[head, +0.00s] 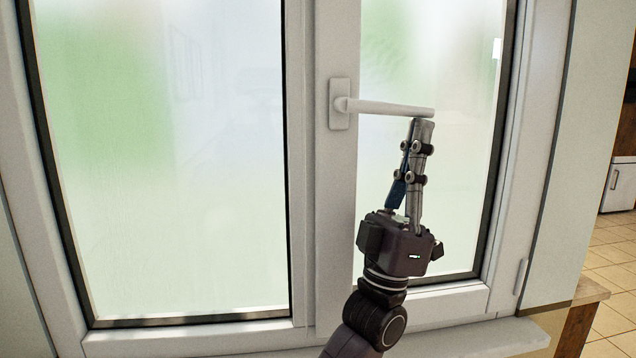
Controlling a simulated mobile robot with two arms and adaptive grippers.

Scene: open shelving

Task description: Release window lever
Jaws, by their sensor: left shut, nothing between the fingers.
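The white window lever (385,107) sticks out to the right, about level, from its white base plate on the middle upright of the window frame (330,200). My left gripper (422,124) comes up from below with its fingers shut and nothing between them. Its fingertips are just under the free right end of the lever. I cannot tell whether they touch it. My right gripper is not in view.
Two frosted panes, a left one (170,180) and a right one (455,170), fill the window, and both sashes look shut. A sill (480,340) runs below. At the right are a tiled floor (610,260) and a white cabinet (620,185).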

